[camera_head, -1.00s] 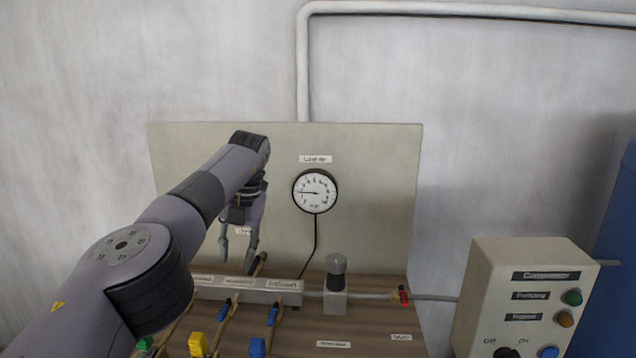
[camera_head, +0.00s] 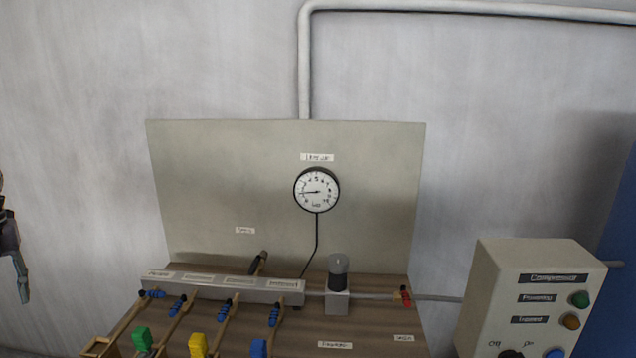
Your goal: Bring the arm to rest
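My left gripper (camera_head: 18,285) hangs at the far left edge of the picture, pointing down and cut off by the frame. It is well clear of the panel and the bench. Only one finger shows clearly, so I cannot tell whether it is open or shut. I see nothing held in it. My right gripper is not in view.
A wooden bench (camera_head: 375,330) carries a grey manifold (camera_head: 215,287) with blue fittings and hoses with green, yellow and blue parts. A round gauge (camera_head: 316,190) is on the upright panel (camera_head: 230,165). A control box (camera_head: 530,265) stands at right.

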